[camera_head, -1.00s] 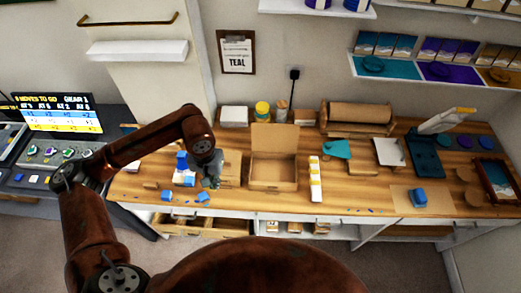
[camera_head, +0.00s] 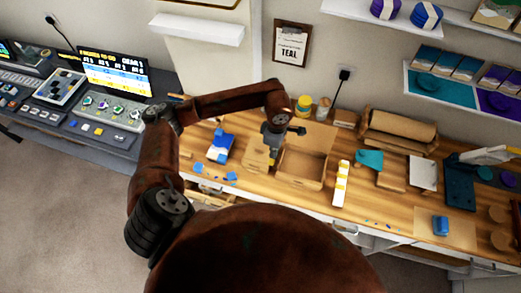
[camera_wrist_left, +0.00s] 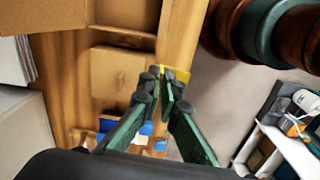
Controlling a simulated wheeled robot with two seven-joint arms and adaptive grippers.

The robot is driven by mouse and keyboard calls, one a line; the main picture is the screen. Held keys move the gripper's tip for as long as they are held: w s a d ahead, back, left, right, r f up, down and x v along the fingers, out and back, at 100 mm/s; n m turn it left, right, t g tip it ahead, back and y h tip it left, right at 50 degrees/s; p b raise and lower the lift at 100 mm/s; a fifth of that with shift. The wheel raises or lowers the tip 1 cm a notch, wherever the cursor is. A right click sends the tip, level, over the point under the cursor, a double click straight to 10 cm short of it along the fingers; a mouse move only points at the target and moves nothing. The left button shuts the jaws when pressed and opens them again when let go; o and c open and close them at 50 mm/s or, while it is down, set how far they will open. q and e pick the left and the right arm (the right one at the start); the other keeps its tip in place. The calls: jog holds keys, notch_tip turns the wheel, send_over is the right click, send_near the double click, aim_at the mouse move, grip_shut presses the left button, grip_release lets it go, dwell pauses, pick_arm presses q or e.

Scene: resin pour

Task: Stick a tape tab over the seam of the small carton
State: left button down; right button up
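The small carton (camera_head: 254,153) is a flat, closed brown box on the wooden bench, left of the larger open carton (camera_head: 300,169). It also shows in the left wrist view (camera_wrist_left: 118,78), left of the fingertips. My left gripper (camera_head: 271,160) is at the small carton's right side, near the open carton. In the left wrist view its green fingers (camera_wrist_left: 168,84) meet on a small yellow tape tab (camera_wrist_left: 181,75). I cannot tell whether the tab touches the carton. A white strip with yellow tabs (camera_head: 341,183) stands right of the open carton. My right gripper is out of view.
A blue and white object (camera_head: 220,147) and loose blue pieces (camera_head: 231,177) lie left of the small carton. A paper roll (camera_head: 398,131), a teal piece (camera_head: 369,159) and a blue block (camera_head: 440,225) are farther right. Jars (camera_head: 304,105) stand behind.

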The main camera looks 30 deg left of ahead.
pick_arm(q)
jog(key=n+p, duration=0.2)
jog(key=n, duration=0.4)
jog(key=n+p, duration=0.3)
jog(key=n, duration=2.8)
send_near(259, 155)
jog(key=s+d+f, duration=0.3)
jog(key=s+f, duration=0.1)
jog(key=shift+s+d+f, duration=0.35)
